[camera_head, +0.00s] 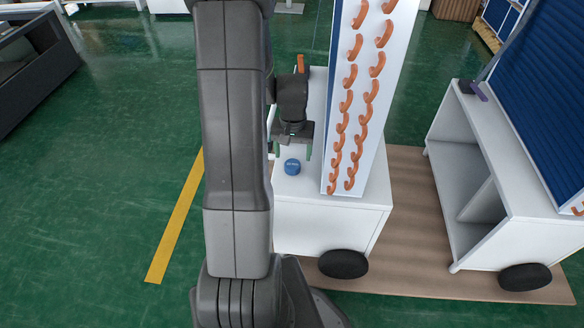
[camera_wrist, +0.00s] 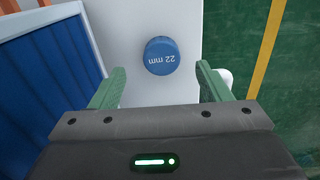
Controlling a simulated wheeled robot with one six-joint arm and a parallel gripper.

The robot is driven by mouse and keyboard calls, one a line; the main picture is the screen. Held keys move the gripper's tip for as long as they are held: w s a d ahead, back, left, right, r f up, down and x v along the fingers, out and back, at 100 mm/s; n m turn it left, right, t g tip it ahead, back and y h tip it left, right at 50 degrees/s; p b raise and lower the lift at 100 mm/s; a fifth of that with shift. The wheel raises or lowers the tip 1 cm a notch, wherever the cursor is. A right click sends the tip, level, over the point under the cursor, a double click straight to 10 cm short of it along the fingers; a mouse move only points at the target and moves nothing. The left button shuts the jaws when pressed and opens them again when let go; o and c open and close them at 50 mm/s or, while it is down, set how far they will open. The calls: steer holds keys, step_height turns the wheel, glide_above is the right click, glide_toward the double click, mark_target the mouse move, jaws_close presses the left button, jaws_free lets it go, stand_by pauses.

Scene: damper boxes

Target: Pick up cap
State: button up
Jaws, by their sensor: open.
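The blue round cap (camera_head: 292,167) sits on the white top of a cart, near its front left. In the wrist view the cap (camera_wrist: 161,56) shows the marking "22 mm" upside down. My gripper (camera_head: 292,154) is open, with green fingers, and is above and just behind the cap in the head view. In the wrist view my gripper (camera_wrist: 160,78) has the cap just beyond its fingertips, roughly centred between them. The fingers are apart from the cap and hold nothing.
A tall white panel with several orange hooks (camera_head: 350,105) stands on the cart (camera_head: 330,218), right of the cap. A blue slatted panel (camera_wrist: 50,70) is left in the wrist view. Another white cart (camera_head: 530,232) stands at right. Open green floor (camera_head: 100,190) lies left.

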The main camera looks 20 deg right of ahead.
mark_target(292, 165)
steer(key=shift+d+f, duration=0.1)
steer(key=shift+f, duration=0.3)
steer(key=f+b, duration=0.1)
steer(key=f, duration=0.3)
steer(key=shift+w+f, duration=0.15)
steer(key=shift+w, duration=0.05)
steer(key=c, duration=1.1)
steer(key=shift+o, duration=0.2)
